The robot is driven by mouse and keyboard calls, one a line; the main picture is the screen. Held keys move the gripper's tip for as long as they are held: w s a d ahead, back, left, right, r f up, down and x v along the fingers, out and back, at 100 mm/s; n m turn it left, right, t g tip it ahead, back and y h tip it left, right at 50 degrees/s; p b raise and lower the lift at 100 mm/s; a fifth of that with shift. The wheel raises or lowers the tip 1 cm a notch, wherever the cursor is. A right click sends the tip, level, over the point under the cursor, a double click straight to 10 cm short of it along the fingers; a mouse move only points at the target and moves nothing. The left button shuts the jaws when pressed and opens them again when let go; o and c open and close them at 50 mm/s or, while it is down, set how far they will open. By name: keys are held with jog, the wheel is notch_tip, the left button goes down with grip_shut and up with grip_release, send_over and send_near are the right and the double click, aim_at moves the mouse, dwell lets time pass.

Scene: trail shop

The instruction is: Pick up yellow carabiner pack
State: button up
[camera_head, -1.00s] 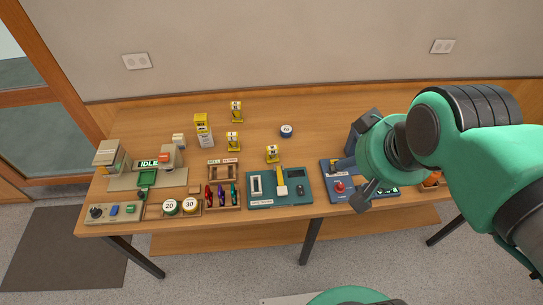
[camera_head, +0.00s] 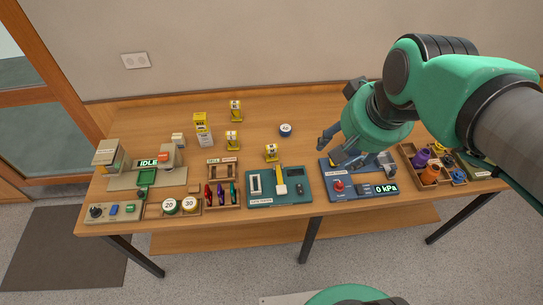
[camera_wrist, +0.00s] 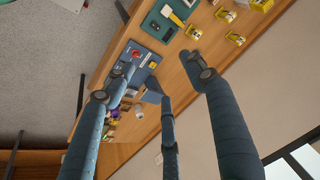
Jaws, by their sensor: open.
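Several small yellow packs stand on the wooden table: one at the back (camera_head: 236,110), one in the middle (camera_head: 232,140) and one nearer the front (camera_head: 271,152). I cannot tell from their print which holds carabiners. Yellow packs also show at the top right of the wrist view (camera_wrist: 226,15). My gripper (camera_head: 332,150) is open and empty, above the right half of the table, to the right of these packs. Its spread fingers also show in the wrist view (camera_wrist: 157,66).
A taller yellow-and-white box stack (camera_head: 202,130) stands left. A teal station (camera_head: 302,198), a blue gauge station (camera_head: 358,191) and a wooden tray with spools (camera_head: 408,156) line the front. A round "40" tin (camera_head: 286,130) stands behind. The back of the table is mostly clear.

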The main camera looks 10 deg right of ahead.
jog(key=w+a+f+m+g+y, duration=0.15)
jog(key=w+m, duration=0.25)
jog(key=w, duration=0.6)
jog(key=m+g+y+p, duration=0.1)
jog(key=m+g+y, duration=0.25)
jog(key=m, duration=0.75)
send_over(274, 148)
jog(key=d, duration=0.4)
notch_tip(274, 148, down, 26)
jog(key=h, duration=0.1)
jog(key=shift+w+d, duration=0.15)
jog(key=shift+w, duration=0.15)
jog(key=shift+b+x, duration=0.4)
jog(key=shift+x, duration=3.85)
jog(key=shift+s+f, duration=0.1)
jog(key=shift+s, duration=0.05)
jog(key=shift+b+x, duration=0.6)
jog(key=shift+x, duration=1.95)
